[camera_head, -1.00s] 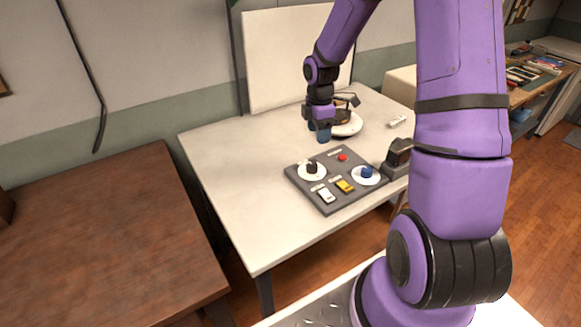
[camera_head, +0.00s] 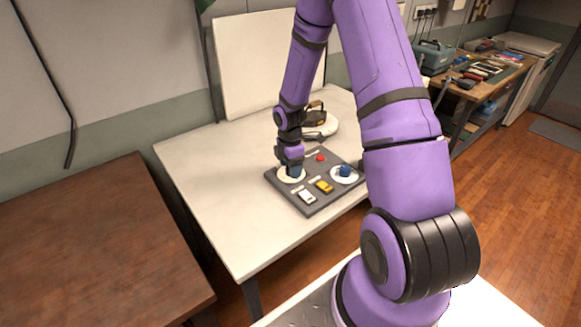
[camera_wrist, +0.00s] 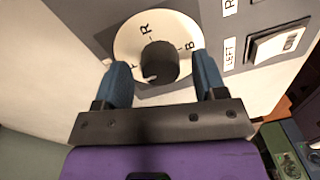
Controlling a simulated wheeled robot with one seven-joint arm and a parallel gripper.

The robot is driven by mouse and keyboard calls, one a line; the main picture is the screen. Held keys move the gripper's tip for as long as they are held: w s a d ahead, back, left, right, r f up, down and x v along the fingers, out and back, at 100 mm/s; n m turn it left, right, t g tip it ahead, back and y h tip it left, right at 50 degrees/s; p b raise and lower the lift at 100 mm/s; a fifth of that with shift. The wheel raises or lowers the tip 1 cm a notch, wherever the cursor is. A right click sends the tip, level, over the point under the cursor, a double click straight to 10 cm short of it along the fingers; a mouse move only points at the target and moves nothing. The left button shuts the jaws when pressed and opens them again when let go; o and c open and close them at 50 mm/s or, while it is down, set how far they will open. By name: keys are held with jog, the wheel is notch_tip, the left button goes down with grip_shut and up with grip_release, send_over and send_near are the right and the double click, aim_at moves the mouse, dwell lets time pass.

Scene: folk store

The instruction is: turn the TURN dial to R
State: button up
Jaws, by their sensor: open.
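In the head view the grey control panel (camera_head: 312,207) lies on the white table. My gripper (camera_head: 294,171) points down over its left dial (camera_head: 281,177) and hides the knob there. In the wrist view that dial is a white disc (camera_wrist: 128,42) with a black knob (camera_wrist: 158,62). R, B and a third, partly hidden letter are printed around it. The knob has a small white mark on its lower edge. My blue fingers (camera_wrist: 160,68) are open, one on each side of the knob. I cannot tell whether they touch it. No TURN label is readable.
The panel also has a blue-knobbed dial (camera_head: 345,171), a red button (camera_head: 320,157), a white switch (camera_head: 306,195) and a yellow switch (camera_head: 324,186). In the wrist view the white switch (camera_wrist: 280,42) is beside a LEFT label. A white round object (camera_head: 322,127) stands behind the panel.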

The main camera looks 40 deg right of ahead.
jog(key=shift+f, duration=0.25)
jog(key=c, duration=0.9)
jog(key=shift+c, duration=0.2)
jog(key=shift+m, duration=0.3)
